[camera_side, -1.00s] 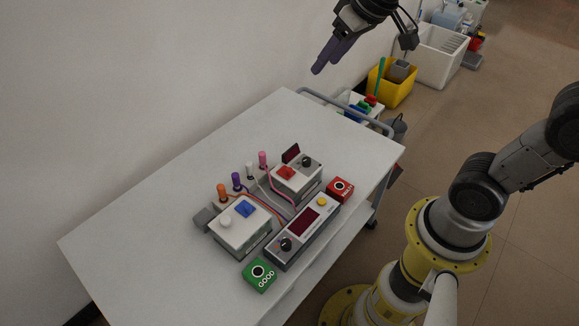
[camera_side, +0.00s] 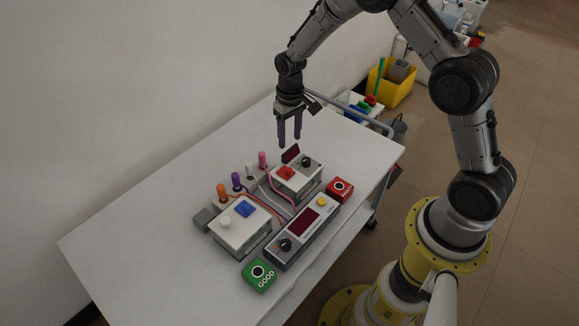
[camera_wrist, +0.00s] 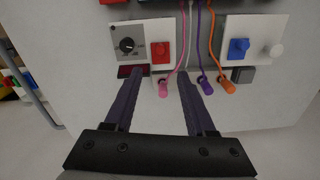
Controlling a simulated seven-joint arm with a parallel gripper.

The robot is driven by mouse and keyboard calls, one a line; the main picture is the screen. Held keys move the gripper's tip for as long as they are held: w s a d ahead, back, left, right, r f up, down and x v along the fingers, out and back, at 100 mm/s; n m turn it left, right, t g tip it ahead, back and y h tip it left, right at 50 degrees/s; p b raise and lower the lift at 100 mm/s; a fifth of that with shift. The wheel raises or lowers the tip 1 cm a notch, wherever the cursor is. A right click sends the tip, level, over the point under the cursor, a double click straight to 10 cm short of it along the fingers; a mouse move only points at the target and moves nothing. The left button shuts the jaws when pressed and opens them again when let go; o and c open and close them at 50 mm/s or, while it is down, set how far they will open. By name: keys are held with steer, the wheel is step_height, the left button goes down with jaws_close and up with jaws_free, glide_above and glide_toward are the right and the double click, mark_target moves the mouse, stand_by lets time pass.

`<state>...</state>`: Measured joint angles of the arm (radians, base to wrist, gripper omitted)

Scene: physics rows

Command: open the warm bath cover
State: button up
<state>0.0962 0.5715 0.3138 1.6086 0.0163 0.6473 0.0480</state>
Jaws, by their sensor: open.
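The warm bath looks to be the white box (camera_side: 300,187) with a red cover piece (camera_side: 285,173), a dark knob and a small dark red display at its back. In the wrist view its red cover piece (camera_wrist: 160,53) lies beyond my fingertips, beside the dark knob (camera_wrist: 127,45). The cover looks closed. My gripper (camera_side: 289,141) is open and empty, pointing down above the table behind this box. In the wrist view my gripper (camera_wrist: 160,75) has its two purple fingers apart, the left one near the display (camera_wrist: 132,71). I see no contact with the box.
A second white box (camera_side: 238,238) has a blue piece (camera_side: 245,208) and white knob. Pink (camera_side: 263,160), white, purple and orange (camera_side: 222,192) corded probes stand behind the boxes. A control unit (camera_side: 306,222), green box (camera_side: 259,275) and red box (camera_side: 340,189) stand in front. The table's left side is clear.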

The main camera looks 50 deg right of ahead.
mark_target(289, 169)
step_height(289, 169, down, 13)
steer(key=shift+a+r, duration=0.1)
stand_by(0.3)
steer(key=shift+c, duration=0.3)
jaws_close()
stand_by(1.1)
